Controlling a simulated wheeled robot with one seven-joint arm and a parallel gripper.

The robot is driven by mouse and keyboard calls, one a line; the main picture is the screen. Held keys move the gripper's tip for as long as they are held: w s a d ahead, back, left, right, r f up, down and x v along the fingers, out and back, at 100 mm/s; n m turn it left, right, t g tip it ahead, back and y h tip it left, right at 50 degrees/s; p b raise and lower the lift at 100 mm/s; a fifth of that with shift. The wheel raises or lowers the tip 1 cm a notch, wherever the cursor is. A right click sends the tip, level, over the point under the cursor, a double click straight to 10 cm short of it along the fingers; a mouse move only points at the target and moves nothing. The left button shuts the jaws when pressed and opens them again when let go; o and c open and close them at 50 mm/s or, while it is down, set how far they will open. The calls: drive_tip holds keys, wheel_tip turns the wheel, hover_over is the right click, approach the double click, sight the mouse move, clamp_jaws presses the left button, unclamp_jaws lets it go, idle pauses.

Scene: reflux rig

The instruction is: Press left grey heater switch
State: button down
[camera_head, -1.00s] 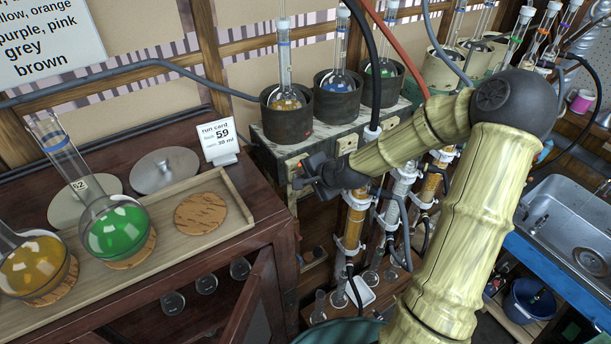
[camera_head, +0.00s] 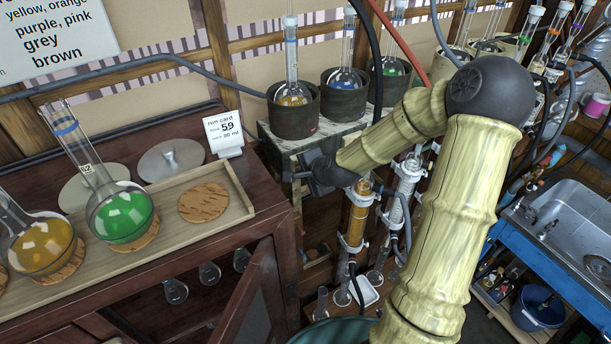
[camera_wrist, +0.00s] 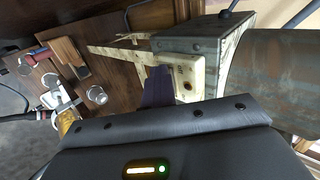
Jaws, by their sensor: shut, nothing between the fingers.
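My gripper (camera_head: 300,172) is shut and empty, at the front left end of the heater bench (camera_head: 312,142). In the wrist view its dark fingers (camera_wrist: 158,84) are together, overlapping a cream switch plate (camera_wrist: 188,74) on the bench's front. Small dark marks show on the plate. The fingers hide part of it, and I cannot tell whether they touch the switch. In the head view my gripper and wrist cover this left switch area. The leftmost dark heater pot (camera_head: 293,112) stands above it, holding a flask with amber liquid.
Two more heater pots (camera_head: 340,98) stand farther along the bench. Below hang amber and clear condenser columns (camera_head: 357,215) with hoses. An open cabinet door (camera_head: 250,300) stands below.

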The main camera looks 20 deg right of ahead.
drive_tip(key=d, duration=0.2)
drive_tip(key=shift+w+d+p, duration=0.3)
drive_tip(key=shift+d, duration=0.1)
drive_tip(key=shift+s+f, duration=0.1)
drive_tip(key=shift+s, duration=0.05)
idle(0.3)
drive_tip(key=s+f+p+v, duration=0.1)
drive_tip(key=f+v, duration=0.1)
drive_tip(key=v, duration=1.1)
drive_tip(key=shift+s, duration=0.35)
